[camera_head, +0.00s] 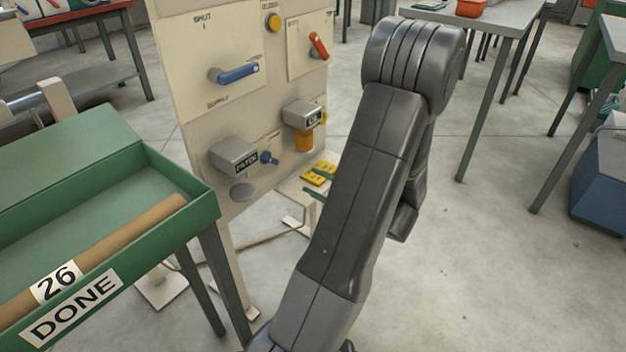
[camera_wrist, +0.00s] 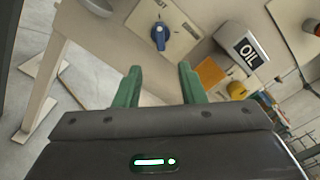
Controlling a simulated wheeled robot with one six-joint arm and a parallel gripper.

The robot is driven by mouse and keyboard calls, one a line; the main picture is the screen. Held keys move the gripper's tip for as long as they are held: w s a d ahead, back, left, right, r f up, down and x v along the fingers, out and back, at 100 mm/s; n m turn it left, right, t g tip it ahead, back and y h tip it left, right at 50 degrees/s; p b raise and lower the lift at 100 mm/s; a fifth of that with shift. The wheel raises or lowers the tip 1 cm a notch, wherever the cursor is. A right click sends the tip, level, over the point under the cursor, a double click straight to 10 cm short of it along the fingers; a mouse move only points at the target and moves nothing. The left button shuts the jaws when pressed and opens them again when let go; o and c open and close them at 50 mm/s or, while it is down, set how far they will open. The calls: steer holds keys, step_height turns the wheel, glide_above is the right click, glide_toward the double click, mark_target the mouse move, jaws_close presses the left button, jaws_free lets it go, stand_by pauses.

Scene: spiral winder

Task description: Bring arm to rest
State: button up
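My arm (camera_head: 350,190) is bent in front of a cream control panel (camera_head: 205,125) in the head view. My gripper (camera_wrist: 160,86) shows two green fingers standing apart in the wrist view, with nothing between them. Its fingertips point toward the lower part of the panel and are apart from the small blue knob (camera_wrist: 159,35). In the head view most of the gripper is hidden behind my arm; green finger parts show near a yellow piece low on the panel's right side.
The panel carries a blue lever (camera_head: 238,73), a red lever (camera_head: 319,45), an OIL box (camera_head: 300,116) and a FILTER box (camera_head: 234,154). A green tray (camera_head: 200,205) marked DONE holds a brown tube (camera_head: 120,237) at left. Tables (camera_head: 492,22) stand behind at right.

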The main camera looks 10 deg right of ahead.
mark_target(274, 162)
steer(key=b+x, duration=0.3)
steer(key=x, duration=1.1)
